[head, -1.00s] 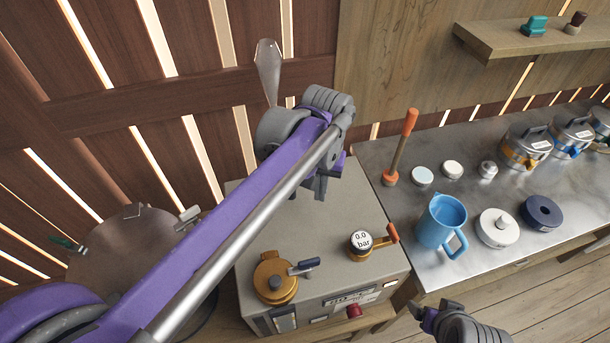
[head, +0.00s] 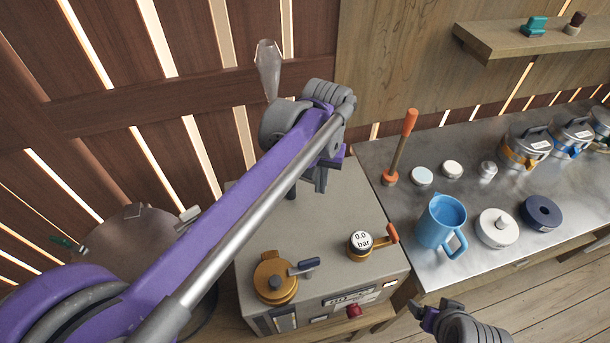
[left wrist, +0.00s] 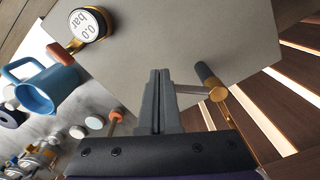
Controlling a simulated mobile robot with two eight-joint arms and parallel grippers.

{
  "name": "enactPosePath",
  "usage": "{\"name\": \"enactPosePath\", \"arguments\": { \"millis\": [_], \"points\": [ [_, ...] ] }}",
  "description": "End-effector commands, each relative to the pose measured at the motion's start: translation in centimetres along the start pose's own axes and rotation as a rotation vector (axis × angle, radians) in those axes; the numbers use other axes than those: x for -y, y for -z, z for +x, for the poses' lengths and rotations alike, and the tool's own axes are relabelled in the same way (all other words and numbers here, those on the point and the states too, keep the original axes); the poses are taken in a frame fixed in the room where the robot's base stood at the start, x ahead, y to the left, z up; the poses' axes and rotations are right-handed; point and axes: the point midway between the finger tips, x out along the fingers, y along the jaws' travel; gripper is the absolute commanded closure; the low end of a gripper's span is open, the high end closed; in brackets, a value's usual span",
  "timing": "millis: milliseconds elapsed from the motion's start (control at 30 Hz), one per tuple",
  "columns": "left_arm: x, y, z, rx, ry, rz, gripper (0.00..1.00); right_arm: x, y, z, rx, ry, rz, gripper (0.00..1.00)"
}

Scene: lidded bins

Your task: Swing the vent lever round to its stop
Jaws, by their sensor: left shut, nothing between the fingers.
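A lever with a silver bar, brass end and dark grip (left wrist: 208,78) shows in the left wrist view, just right of my fingers; I take it for the vent lever. In the head view my left arm hides most of it; a dark stub (head: 291,192) below the arm looks like its grip. My left gripper (head: 320,184) is shut and empty above the grey machine top (head: 325,225). In the left wrist view its closed fingers (left wrist: 159,80) are beside the bar; I cannot tell whether they touch. My right gripper (head: 432,312) is at the bottom, its jaws unclear.
The machine also carries a 0.0 bar gauge (head: 360,240) with an orange handle and a brass fitting (head: 273,279) with a blue-tipped lever. On the metal bench to the right stand a blue mug (head: 437,222), an orange-handled stick (head: 402,145), lids and several lidded bins.

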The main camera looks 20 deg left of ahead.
Motion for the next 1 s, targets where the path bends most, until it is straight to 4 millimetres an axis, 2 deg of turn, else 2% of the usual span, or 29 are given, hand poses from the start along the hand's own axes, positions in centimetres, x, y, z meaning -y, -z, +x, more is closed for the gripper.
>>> {"name": "enactPosePath", "arguments": {
  "millis": [1000],
  "points": [
    [0.5,3.1,0.0,-0.001,0.001,-0.001,1.00,0.0,0.3,-0.4,-0.003,0.000,0.000,0.17]
  ]
}}
